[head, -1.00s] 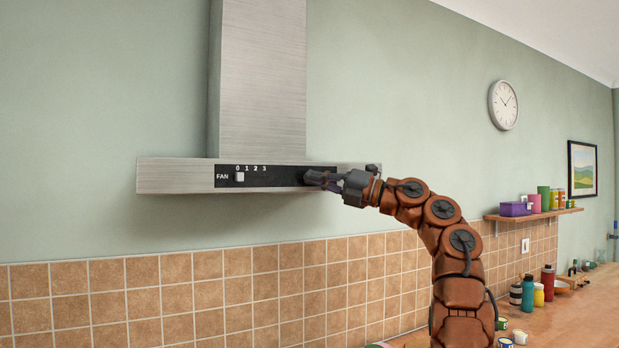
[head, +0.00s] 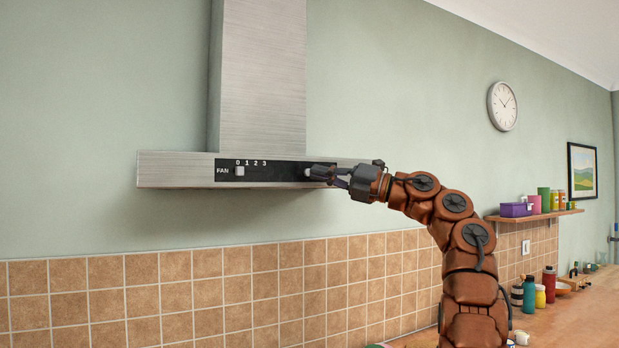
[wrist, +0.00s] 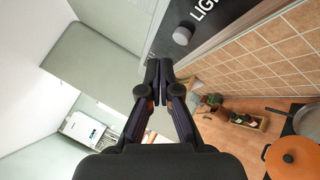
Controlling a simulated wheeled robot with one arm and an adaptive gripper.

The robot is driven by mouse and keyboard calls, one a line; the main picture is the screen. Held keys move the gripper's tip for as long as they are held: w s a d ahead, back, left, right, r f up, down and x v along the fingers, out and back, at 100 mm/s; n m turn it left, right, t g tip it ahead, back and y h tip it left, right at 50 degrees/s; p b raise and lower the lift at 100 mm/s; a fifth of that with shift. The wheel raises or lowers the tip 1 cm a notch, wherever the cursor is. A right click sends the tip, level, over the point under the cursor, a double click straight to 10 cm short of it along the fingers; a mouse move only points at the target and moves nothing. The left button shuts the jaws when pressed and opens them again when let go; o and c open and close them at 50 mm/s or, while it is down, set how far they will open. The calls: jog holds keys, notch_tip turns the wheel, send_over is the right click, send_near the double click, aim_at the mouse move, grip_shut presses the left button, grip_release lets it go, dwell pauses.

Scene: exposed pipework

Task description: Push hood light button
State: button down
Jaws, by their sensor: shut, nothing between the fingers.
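The range hood (head: 175,171) is brushed steel with a black control strip. The light button (wrist: 182,35) is a round grey knob beside the partly cut-off "LIGHT" lettering in the wrist view. In the head view its pale edge (head: 308,172) shows just left of my fingertips, which partly cover it. My gripper (head: 322,174) is shut and empty in front of the strip's right end. In the wrist view my closed fingertips (wrist: 159,70) are below the button in the picture, with a visible gap between them. Whether the button is pressed in, I cannot tell.
A white fan slider (head: 240,171) sits under 0 on the strip's left. Tiled wall (head: 190,285) lies below the hood. A shelf (head: 535,214) with jars and a counter with bottles stand at right. An orange pot (wrist: 293,158) shows in the wrist view.

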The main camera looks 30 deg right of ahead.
jog(key=s+b, duration=0.2)
jog(key=s, duration=0.2)
jog(key=shift+s+a+b, duration=0.25)
jog(key=shift+s+b, duration=0.1)
jog(key=shift+b, duration=0.05)
dwell(0.4)
